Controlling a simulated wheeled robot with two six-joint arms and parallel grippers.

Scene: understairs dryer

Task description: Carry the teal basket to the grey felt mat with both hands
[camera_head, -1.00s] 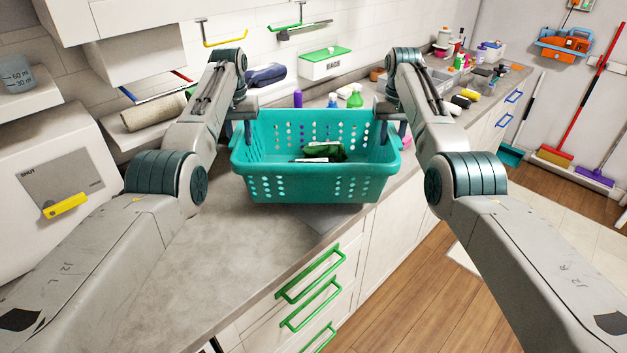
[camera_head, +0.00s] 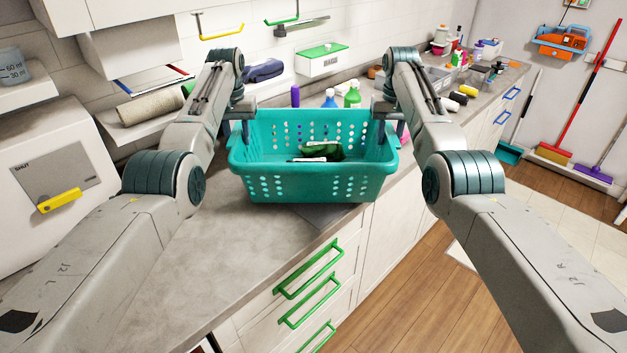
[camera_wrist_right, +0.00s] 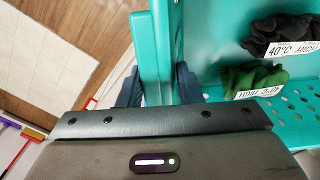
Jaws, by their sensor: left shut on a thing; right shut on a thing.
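The teal basket (camera_head: 310,185) is upright in the head view, over the worktop near its front edge. Dark and green cloth items with white labels (camera_head: 320,152) lie inside it. My left gripper (camera_head: 242,132) is shut on the basket's left rim. My right gripper (camera_head: 384,122) is shut on its right rim. The right wrist view shows my right fingers (camera_wrist_right: 160,88) on either side of the teal rim (camera_wrist_right: 158,45). A darker grey patch (camera_head: 318,222) shows below the basket's front; I cannot tell whether it is the felt mat or shadow. The basket hides the surface beneath it.
A purple bottle (camera_head: 295,95), a blue bottle (camera_head: 330,98) and a green bottle (camera_head: 352,95) stand behind the basket. More bottles and containers crowd the far worktop. Green drawer handles (camera_head: 308,268) stick out below the front edge. The worktop at front left (camera_head: 190,270) is clear.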

